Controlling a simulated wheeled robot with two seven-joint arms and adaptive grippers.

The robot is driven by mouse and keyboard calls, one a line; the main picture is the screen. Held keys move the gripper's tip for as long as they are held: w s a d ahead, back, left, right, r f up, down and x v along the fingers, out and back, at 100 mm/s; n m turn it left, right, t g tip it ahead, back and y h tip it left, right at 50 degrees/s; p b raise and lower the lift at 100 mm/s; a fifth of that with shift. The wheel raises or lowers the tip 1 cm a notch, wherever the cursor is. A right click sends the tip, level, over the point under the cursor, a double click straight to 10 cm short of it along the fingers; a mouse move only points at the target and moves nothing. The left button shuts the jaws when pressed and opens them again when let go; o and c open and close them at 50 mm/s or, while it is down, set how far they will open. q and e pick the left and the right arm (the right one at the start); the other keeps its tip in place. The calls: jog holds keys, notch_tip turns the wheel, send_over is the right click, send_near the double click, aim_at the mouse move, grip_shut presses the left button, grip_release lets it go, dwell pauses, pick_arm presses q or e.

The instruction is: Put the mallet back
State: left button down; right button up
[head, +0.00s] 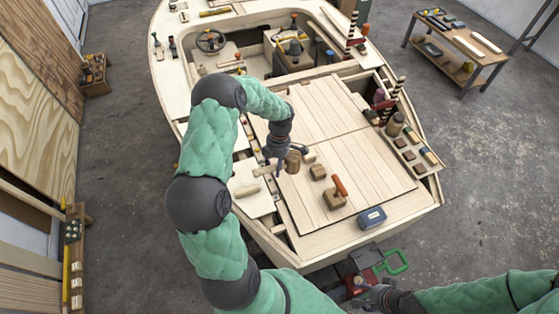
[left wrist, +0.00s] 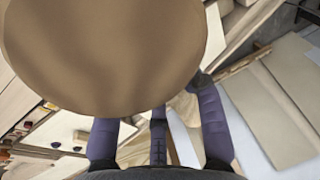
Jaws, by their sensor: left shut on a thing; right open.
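My left gripper (head: 275,158) is shut on the wooden mallet (head: 293,161) and holds it over the left part of the plywood hull's deck (head: 330,120). The mallet's brown round head is to the right of the fingers, and a pale handle piece (head: 264,170) shows to their left. In the left wrist view the round face of the mallet head (left wrist: 115,50) fills the upper left, close in front of the dark fingers (left wrist: 160,140), and hides much behind it. My right gripper (head: 372,297) is open at the bottom, beside a red and black tool with a green handle.
A sanding block with an orange handle (head: 336,196), a small wooden block (head: 317,172) and a blue box (head: 371,217) are on the deck. Bottles and blocks line the right-hand shelf (head: 412,150). A workbench (head: 462,45) stands at the upper right. The middle deck is clear.

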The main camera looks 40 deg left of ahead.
pick_arm(q)
jog(key=shift+w+a+f+b+x, duration=0.1)
jog(key=shift+w+b+x, duration=0.15)
jog(key=shift+b+x, duration=0.75)
jog(key=shift+w+a+f+b+x, duration=0.1)
jog(key=shift+w+b+x, duration=0.35)
jog(key=shift+x, duration=0.95)
jog(key=shift+w+a+b+x, duration=0.1)
jog(key=shift+b+x, duration=0.8)
jog(key=shift+x, duration=0.3)
jog(key=c, duration=0.7)
grip_release()
jog(key=shift+f, duration=0.1)
jog(key=v, duration=1.2)
